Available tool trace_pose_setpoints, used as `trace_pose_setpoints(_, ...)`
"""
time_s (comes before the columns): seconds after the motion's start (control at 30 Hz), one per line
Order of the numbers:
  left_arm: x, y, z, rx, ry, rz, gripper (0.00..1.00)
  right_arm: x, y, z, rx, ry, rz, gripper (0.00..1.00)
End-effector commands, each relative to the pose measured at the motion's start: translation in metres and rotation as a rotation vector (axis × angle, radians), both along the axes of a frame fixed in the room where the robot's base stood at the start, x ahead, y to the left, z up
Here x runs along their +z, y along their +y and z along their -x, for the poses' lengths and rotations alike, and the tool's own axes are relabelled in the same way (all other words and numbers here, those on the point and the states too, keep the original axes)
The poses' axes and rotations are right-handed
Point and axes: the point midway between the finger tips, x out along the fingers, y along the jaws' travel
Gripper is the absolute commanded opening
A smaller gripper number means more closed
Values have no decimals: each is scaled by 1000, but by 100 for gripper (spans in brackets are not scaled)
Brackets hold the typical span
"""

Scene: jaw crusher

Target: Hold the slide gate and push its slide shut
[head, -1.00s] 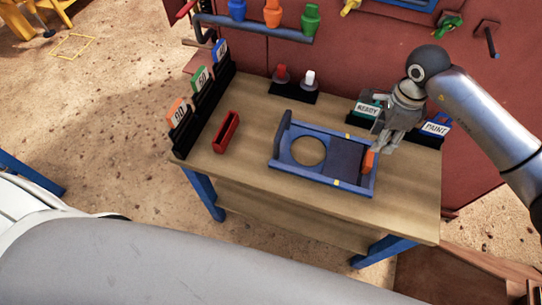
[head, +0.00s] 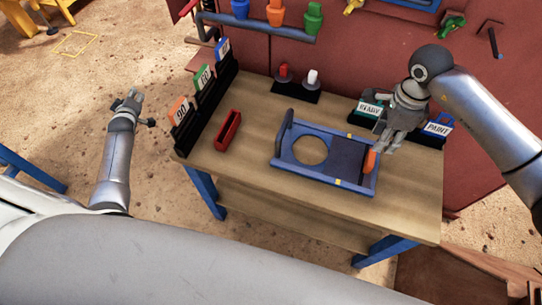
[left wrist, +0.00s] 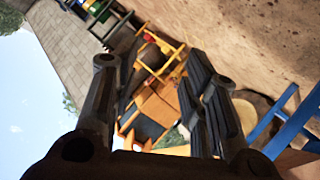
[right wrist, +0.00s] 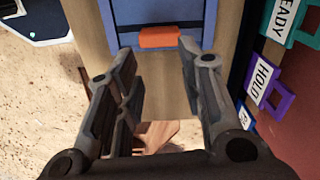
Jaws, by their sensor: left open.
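The slide gate's blue frame (head: 322,180) lies on the wooden table, with a round hole on its left side and an upright dark handle at its left end. Its dark slide (head: 347,158) sits at the right part of the frame, leaving the hole uncovered. The slide's orange grip (head: 369,161) is at the right end and also shows in the right wrist view (right wrist: 159,37). My right gripper (head: 386,146) is open and empty, just right of the orange grip and apart from it. My left gripper (head: 131,96) is open and empty, left of the table over the ground.
A red tray (head: 228,130) and a rack of number cards (head: 205,103) stand on the table's left side. A red and a white knob (head: 313,79) stand at the back. Card holders (head: 438,130) stand at the back right. The table's front strip is clear.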

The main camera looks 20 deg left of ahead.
Motion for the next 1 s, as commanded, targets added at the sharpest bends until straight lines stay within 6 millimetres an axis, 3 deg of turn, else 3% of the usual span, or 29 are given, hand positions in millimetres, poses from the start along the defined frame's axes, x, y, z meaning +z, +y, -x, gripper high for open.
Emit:
trace_pose_setpoints(0.03, 30, 4, -19, -9, -50, -16, 41, 0, 0, 0, 0, 0, 0, 36)
trace_pose_setpoints(0.1, 66, 8, -39, -21, -112, -33, 41, 0, 0, 0, 0, 0, 0, 36)
trace_pose_setpoints(0.3, 176, 14, -86, -57, -289, -85, 41, 0, 0, 0, 0, 0, 0, 36)
trace_pose_setpoints(0.57, 328, 9, -120, -113, -522, -155, 41, 0, 0, 0, 0, 0, 0, 36)
trace_pose_setpoints(0.67, 386, -2, -126, -150, -620, -174, 41, 0, 0, 0, 0, 0, 0, 36)
trace_pose_setpoints(0.7, 405, -15, -130, -179, -666, -168, 41, 0, 0, 0, 0, 0, 0, 36)
trace_pose_setpoints(0.73, 410, -32, -135, -215, -703, -140, 41, 0, 0, 0, 0, 0, 0, 36)
trace_pose_setpoints(0.83, 390, -92, -150, -325, -782, 3, 41, 0, 0, 0, 0, 0, 0, 36)
trace_pose_setpoints(1.0, 355, -188, -158, -477, -884, 294, 41, 0, 0, 0, 0, 0, 0, 36)
